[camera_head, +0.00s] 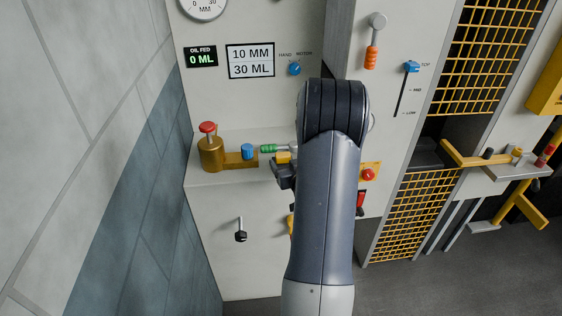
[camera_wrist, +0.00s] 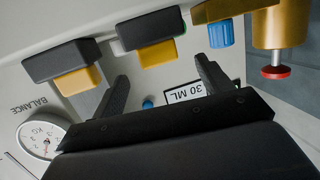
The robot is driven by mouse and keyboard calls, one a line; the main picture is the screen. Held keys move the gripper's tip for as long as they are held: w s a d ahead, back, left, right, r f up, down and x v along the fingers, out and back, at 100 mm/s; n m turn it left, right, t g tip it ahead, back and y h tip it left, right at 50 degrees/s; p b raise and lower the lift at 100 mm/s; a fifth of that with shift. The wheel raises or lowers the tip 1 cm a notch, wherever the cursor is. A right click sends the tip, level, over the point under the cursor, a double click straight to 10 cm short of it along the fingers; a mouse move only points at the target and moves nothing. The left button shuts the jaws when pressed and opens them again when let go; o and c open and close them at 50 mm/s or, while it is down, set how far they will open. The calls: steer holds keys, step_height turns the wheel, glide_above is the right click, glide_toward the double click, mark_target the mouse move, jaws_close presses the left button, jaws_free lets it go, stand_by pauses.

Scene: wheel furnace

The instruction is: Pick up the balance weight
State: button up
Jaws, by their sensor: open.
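In the wrist view, which looks upside down, two yellow blocks on black bases show: one at top middle (camera_wrist: 158,52) and one at left (camera_wrist: 82,80). The left one is nearer the word BALANCE. I cannot tell which, if either, is the balance weight. My gripper (camera_wrist: 160,68) is open, its two black fingers apart, with nothing seen held between them. In the head view my gripper (camera_head: 284,174) is partly hidden by my arm, near a yellow block (camera_head: 283,157) on the shelf.
A brass can with a red top (camera_head: 210,152), a blue knob (camera_head: 247,151) and a green handle (camera_head: 268,148) are on the shelf's left part. A kilogram dial (camera_wrist: 40,137) shows at lower left. A black-knobbed lever (camera_head: 240,236) sticks out below the shelf. A wall borders the left.

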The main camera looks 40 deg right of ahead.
mark_target(282, 153)
steer(key=p+x, duration=0.2)
steer(key=x, duration=0.2)
steer(key=shift+w+d+r, duration=0.1)
steer(key=shift+w+d, duration=0.05)
steer(key=shift+w+d+f, duration=0.2)
steer(key=shift+w, duration=0.3)
steer(key=shift+c, duration=0.2)
steer(key=c, duration=1.2)
steer(key=shift+r, duration=0.1)
steer(key=shift+c, duration=0.7)
steer(key=shift+r, duration=0.1)
step_height(282, 153, up, 10)
steer(key=b, duration=0.1)
